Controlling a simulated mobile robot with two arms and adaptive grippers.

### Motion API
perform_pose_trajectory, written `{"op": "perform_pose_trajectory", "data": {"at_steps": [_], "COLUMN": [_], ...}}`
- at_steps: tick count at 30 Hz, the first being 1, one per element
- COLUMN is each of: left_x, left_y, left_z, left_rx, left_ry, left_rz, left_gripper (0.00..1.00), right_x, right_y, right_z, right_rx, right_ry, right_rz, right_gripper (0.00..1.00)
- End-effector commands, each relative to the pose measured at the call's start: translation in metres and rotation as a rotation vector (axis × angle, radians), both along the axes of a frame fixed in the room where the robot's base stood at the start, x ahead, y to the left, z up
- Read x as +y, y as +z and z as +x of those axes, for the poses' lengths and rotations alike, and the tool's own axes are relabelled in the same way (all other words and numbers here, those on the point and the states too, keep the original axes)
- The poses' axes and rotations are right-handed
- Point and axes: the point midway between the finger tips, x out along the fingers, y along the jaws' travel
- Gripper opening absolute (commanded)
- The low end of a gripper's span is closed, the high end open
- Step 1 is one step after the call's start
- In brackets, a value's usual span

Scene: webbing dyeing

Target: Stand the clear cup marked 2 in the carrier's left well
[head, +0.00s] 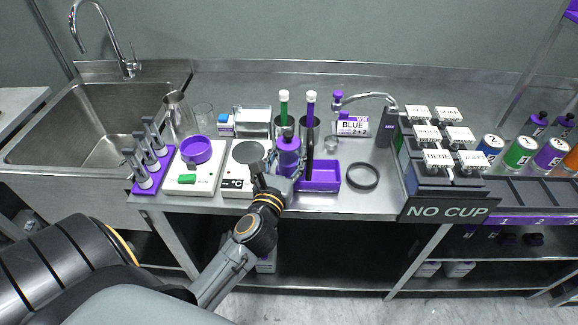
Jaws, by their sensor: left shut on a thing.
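My left gripper (291,178) reaches in from the lower left to the front of the bench and is shut at a purple bottle (288,152) with a narrow neck. The exact finger contact is partly hidden. A purple open tray (321,176), which looks like the carrier, is just right of the bottle; a dark upright post stands at its left part, and its left end is hidden. A small clear cup (331,145) stands behind the tray, near the curved spout. A taller clear glass (204,118) stands at the back left. I cannot read a 2 on either. My right gripper is out of view.
White scales, one with a purple dish (196,150), stand left of the gripper. Dark tubes with green and purple tools (311,110) stand behind the tray. A black ring (362,176) lies right of it. A "NO CUP" rack (447,209) and bottles are at right, a sink at left.

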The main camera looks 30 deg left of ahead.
Motion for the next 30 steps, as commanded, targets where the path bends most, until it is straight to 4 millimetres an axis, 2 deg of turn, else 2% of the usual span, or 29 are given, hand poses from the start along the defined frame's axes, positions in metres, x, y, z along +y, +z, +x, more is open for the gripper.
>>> {"op": "perform_pose_trajectory", "data": {"at_steps": [3,10,15,27,28,29,30], "left_x": [0.005,0.01,0.009,0.009,0.009,0.009,0.009], "left_y": [-0.014,-0.027,-0.054,-0.059,-0.058,-0.058,-0.058], "left_z": [0.01,0.02,0.019,0.018,0.018,0.018,0.018], "left_rx": [-0.003,-0.003,-0.002,-0.003,-0.002,-0.002,-0.001], "left_ry": [0.001,-0.001,0.001,-0.001,-0.001,-0.001,-0.001], "left_rz": [0.0,0.001,-0.002,0.0,0.001,0.001,0.0], "left_gripper": [0.13,0.13,0.13,0.13,0.57,0.62,0.62], "right_x": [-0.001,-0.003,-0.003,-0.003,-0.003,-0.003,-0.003], "right_y": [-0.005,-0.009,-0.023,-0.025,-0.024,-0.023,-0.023], "right_z": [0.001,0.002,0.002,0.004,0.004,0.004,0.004], "right_rx": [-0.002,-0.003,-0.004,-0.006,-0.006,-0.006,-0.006], "right_ry": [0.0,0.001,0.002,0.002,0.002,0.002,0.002], "right_rz": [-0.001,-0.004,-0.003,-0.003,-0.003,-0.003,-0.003], "right_gripper": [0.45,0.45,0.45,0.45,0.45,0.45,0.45]}}
